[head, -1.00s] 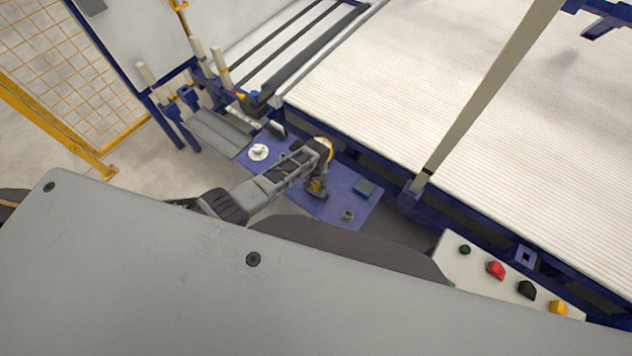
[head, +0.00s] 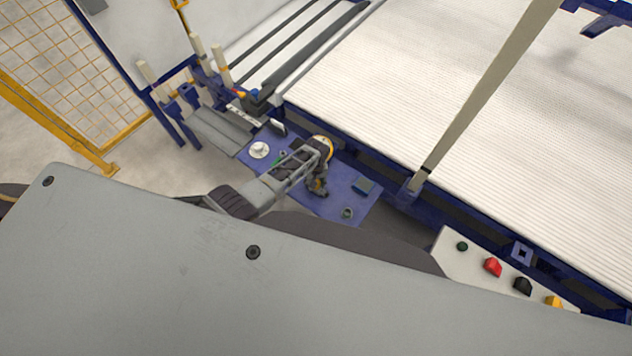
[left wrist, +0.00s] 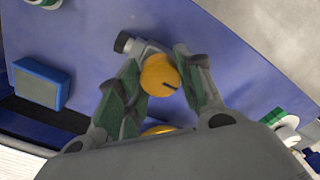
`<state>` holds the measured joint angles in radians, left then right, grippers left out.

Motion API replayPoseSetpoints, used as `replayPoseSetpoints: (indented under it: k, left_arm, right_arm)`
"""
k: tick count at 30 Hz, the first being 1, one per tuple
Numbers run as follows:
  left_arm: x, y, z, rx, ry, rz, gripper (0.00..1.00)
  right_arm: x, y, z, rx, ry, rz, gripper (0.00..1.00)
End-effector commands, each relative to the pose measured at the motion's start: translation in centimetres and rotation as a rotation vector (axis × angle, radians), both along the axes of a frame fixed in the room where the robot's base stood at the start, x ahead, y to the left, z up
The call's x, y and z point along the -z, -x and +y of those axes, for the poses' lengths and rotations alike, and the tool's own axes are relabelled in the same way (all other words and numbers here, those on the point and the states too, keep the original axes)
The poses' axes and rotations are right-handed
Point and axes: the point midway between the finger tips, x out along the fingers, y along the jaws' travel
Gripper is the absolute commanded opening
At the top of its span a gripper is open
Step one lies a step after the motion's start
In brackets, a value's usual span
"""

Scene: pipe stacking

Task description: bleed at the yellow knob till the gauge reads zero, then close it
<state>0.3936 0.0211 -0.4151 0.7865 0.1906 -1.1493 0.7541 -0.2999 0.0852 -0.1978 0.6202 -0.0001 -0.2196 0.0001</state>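The yellow knob (left wrist: 160,75) is round with a dark mark and sits on a grey metal fitting (left wrist: 135,46) on the blue panel. My left gripper (left wrist: 165,72) has a finger on either side of it, and both pads appear to touch it. In the head view my left gripper (head: 319,187) points down at the panel, and the knob is mostly hidden there. A round yellow-rimmed thing (head: 325,142) is beside my wrist, partly covered; it may be the gauge, but no reading can be made out. My right gripper is out of view.
The blue panel (head: 335,208) also carries a white round fitting (head: 259,150), a blue-edged block (head: 364,187) and a small greenish cylinder (head: 347,213). A ribbed white bed (head: 450,90) lies behind. A console (head: 455,262) with coloured knobs is at the lower right.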

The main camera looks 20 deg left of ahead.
Motion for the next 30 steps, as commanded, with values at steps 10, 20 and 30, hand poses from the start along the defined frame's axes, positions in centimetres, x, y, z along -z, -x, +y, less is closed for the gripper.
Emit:
replayPoseSetpoints:
  k: [10, 20, 30]
  left_arm:
    - [0.0, 0.0, 0.0, 0.001, 0.000, -0.001, 0.58]
    - [-0.3, 0.0, 0.0, 0.001, 0.000, 0.000, 0.58]
    - [-1.9, -0.1, 0.0, 0.001, 0.000, -0.001, 0.58]
  right_arm:
    - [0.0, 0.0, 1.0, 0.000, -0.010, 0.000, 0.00]
    - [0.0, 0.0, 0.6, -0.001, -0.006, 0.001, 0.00]
    - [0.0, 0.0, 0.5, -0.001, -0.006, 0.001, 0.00]
